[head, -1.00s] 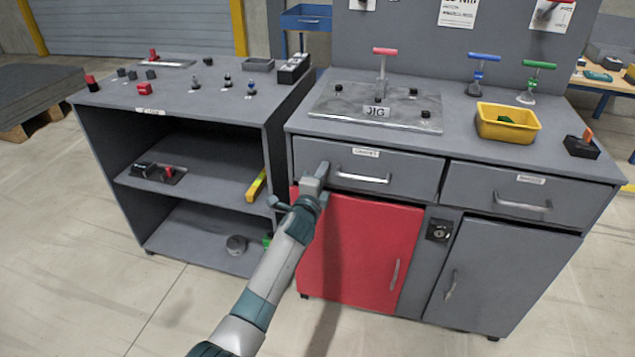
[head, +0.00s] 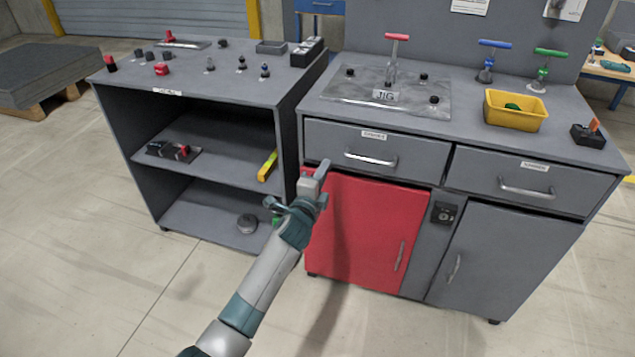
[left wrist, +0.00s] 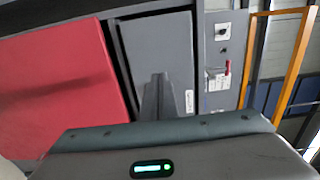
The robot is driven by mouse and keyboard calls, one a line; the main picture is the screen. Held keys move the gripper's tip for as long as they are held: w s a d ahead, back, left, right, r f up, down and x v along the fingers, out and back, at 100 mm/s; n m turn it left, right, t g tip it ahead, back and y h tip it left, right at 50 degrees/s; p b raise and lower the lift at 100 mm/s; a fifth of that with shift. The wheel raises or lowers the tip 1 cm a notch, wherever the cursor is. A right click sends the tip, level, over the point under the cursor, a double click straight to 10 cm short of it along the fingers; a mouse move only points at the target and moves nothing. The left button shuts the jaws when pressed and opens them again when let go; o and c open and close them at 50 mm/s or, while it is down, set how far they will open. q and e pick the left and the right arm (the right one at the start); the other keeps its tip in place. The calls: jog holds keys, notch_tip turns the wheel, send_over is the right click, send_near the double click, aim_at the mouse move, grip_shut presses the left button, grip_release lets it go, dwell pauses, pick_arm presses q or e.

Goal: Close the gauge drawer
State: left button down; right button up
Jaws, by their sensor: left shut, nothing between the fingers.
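The gauge drawer (head: 420,158), which I take to be the left one under the jig, has a grey front with a small label and a bar handle (head: 370,157). Its front looks flush or nearly flush with the cabinet; a small gap is hard to tell. My left gripper (head: 321,170) is shut and empty at the drawer's lower left corner, above the red door. Whether it touches the front is unclear. In the left wrist view the fingers (left wrist: 156,95) point at the grey drawer front (left wrist: 170,50), its label at the right. My right gripper is out of view.
The red door (head: 370,230) is below the drawer. A second drawer (head: 520,185) is to the right. The worktop carries the jig plate (head: 345,92) and a yellow bin (head: 516,112). An open shelf unit (head: 215,90) stands close on the left.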

pick_arm(q)
jog(key=v, duration=0.6)
jog(key=shift+d+r, duration=0.1)
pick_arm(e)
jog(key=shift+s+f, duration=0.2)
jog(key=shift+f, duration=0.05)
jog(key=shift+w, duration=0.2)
